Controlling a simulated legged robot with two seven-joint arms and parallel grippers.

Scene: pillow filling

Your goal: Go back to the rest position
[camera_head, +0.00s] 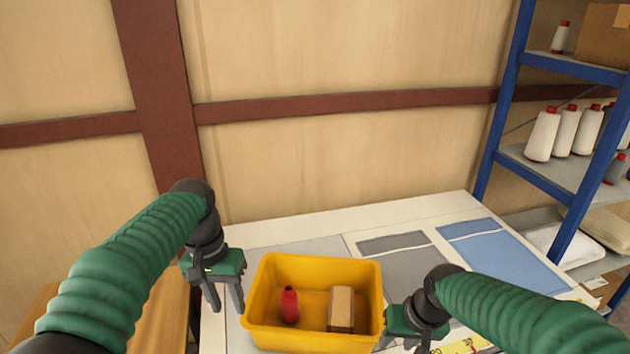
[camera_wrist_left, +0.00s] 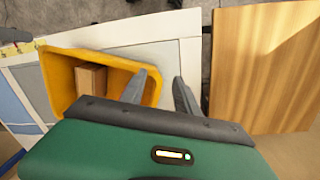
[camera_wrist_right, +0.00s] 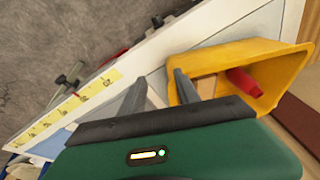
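My left gripper (camera_head: 228,294) hangs to the left of the yellow bin, its two fingers apart with nothing between them. In the left wrist view its fingers (camera_wrist_left: 160,92) are spread, one near the bin's rim. My right gripper (camera_head: 402,343) is low at the bin's right side, its fingers partly hidden in the head view. In the right wrist view its fingers (camera_wrist_right: 160,90) are apart and empty, one overlapping the bin's edge in the picture; I cannot tell whether they touch. The yellow bin (camera_head: 262,335) holds a red bottle-like item (camera_head: 289,305) and a brown block (camera_head: 341,308).
The bin stands on a white table (camera_head: 445,204) with grey (camera_head: 405,262) and blue (camera_head: 500,252) flat pieces. A yellow measuring strip (camera_wrist_right: 72,110) lies along its edge. A wooden surface (camera_wrist_left: 262,70) is at the left. A blue shelf (camera_head: 548,178) with white thread cones (camera_head: 542,135) stands at right.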

